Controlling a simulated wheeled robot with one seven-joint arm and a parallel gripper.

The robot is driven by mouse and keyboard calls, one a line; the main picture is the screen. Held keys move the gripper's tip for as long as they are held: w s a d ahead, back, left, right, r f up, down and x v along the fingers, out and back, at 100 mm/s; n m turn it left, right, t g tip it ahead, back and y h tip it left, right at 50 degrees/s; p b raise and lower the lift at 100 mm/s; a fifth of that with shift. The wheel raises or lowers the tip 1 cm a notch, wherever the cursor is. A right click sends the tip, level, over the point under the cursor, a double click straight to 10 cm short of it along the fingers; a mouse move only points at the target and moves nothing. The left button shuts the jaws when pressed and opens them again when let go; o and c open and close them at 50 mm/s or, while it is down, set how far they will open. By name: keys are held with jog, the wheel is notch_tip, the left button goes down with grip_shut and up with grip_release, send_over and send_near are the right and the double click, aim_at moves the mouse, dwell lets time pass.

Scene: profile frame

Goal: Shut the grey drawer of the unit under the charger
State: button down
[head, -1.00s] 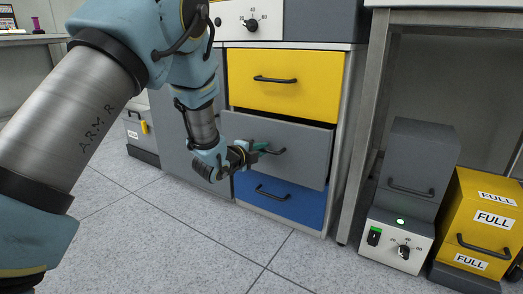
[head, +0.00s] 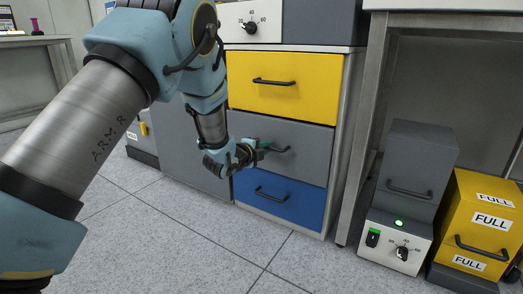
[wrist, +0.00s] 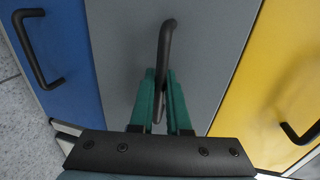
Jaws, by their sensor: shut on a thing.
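The grey drawer (head: 305,165) is the middle one in the unit, between a yellow drawer (head: 300,100) above and a blue drawer (head: 300,207) below. Its front looks flush, or nearly so, with the other two. My gripper (head: 268,147) is at its black bar handle (head: 282,150). In the wrist view, the green fingers of my gripper (wrist: 160,78) are shut on the handle (wrist: 165,40), one on each side of it. The white-fronted charger with a dial (head: 236,24) stands on top of the unit.
A second dial box (head: 390,250) with a green light stands on the floor at right, a grey bin (head: 418,165) on it. A yellow bin labelled FULL (head: 460,225) is beside it. A metal bench leg (head: 362,140) stands right of the unit. The tiled floor in front is clear.

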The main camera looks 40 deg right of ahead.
jog(key=shift+w+d, duration=0.15)
jog(key=shift+d, duration=0.45)
jog(key=c, duration=0.9)
grip_release()
jog(key=p+v, duration=0.4)
jog(key=v, duration=0.7)
jog(key=shift+f, duration=0.1)
